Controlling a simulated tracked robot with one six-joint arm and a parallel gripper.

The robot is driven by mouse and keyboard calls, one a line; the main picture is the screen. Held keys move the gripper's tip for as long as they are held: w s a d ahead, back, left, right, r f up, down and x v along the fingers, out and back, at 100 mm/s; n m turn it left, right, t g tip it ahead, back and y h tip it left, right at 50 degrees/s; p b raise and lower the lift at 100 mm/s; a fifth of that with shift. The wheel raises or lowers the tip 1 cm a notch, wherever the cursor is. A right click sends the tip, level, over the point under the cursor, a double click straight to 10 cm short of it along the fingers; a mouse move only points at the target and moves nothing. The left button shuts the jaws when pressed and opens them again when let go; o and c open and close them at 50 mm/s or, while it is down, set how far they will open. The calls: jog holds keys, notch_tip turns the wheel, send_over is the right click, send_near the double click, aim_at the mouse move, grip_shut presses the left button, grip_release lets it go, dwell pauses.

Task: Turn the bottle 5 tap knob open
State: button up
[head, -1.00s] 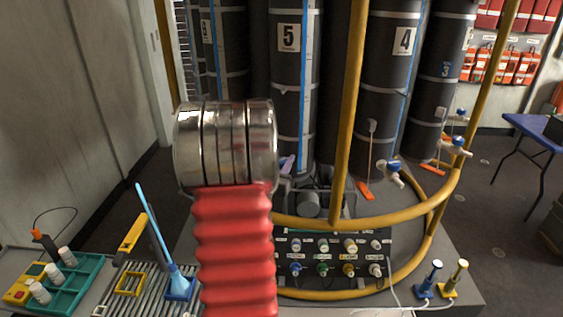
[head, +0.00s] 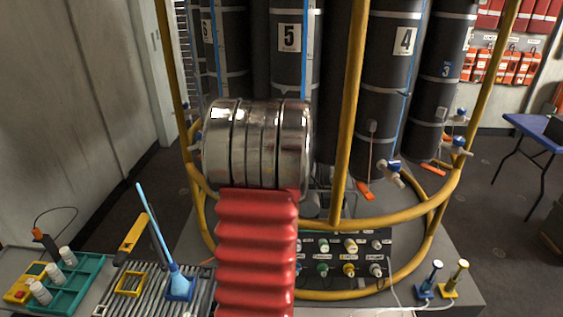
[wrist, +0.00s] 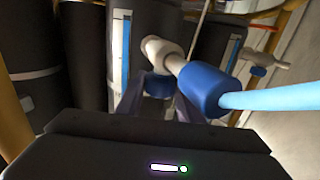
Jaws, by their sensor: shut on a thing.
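Bottle 5 (head: 290,95) is a tall black cylinder with a numbered label behind my arm in the head view. My metal wrist and red sleeve hide its tap and my gripper there. In the wrist view, my gripper (wrist: 158,98) has its purple-grey fingers on both sides of a blue tap knob (wrist: 157,85) and is shut on it. The knob sits under a pale tap body (wrist: 165,52). A blue collar (wrist: 203,86) joins this body to a light blue hose (wrist: 275,97) running right. The fingertips are partly dark and hard to make out.
A yellow rail (head: 395,215) curves around the bottles, with a yellow upright (head: 350,110) right of bottle 5. Bottle 4 (head: 385,90) stands to the right. Below are a valve panel (head: 345,258), a slatted rack (head: 150,285) and a teal tray (head: 75,280).

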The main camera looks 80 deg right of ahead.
dwell(0.3)
jog(key=o, duration=1.1)
jog(key=shift+c, duration=0.2)
